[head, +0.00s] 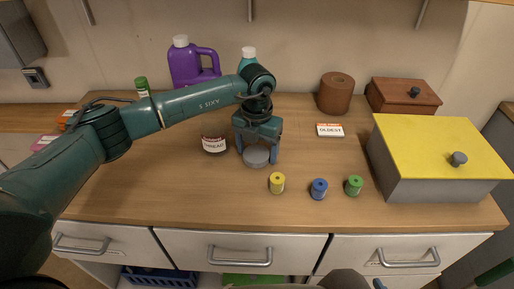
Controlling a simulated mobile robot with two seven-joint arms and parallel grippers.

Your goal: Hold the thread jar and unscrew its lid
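The thread jar (214,146) is a short dark jar with a white label reading THREAD. It stands upright on the wooden counter, left of my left gripper. Its top is partly hidden under my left arm. My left gripper (257,154) points down, with its two blue-green fingers spread wide. A flat round grey disc (257,159), which looks like a lid, lies on the counter between the fingertips. The fingers appear to stand beside it without clamping it. My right gripper is not in view.
Yellow (277,183), blue (319,189) and green (354,185) spools stand near the front. A grey box with a yellow top (440,150) stands right. Behind are an OLDEST sign (329,130), brown cylinder (336,93), wooden box (402,95) and purple jug (188,65).

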